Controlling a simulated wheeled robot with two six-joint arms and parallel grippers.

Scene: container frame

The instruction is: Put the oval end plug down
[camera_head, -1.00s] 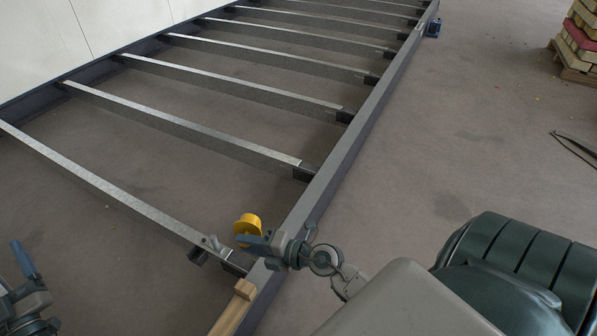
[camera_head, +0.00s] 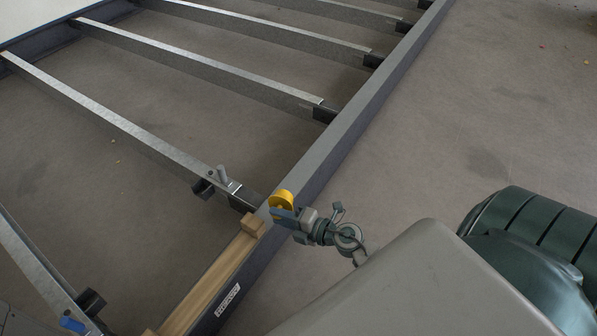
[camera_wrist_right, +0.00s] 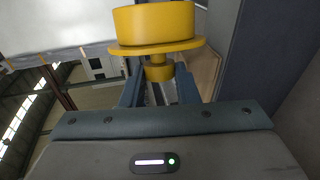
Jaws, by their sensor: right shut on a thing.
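The yellow oval end plug (camera_head: 281,199) is held at the fingertips of my right gripper (camera_head: 289,213). In the head view it overlaps the long grey beam near the wooden block; I cannot tell whether it touches anything. In the right wrist view the plug (camera_wrist_right: 155,24) has a thick round body, a wide flange and a narrower stem. My right gripper (camera_wrist_right: 160,90) is shut on that stem, its two blue-grey fingers on either side. My left gripper is not clearly in view.
The long grey beam (camera_head: 350,135) runs diagonally, with metal crossbars (camera_head: 125,122) joining it from the left. A wooden block (camera_head: 252,225) and timber strip (camera_head: 205,285) lie along it. A clamp (camera_head: 222,178) sits on one crossbar. A small blue piece (camera_head: 72,323) shows lower left.

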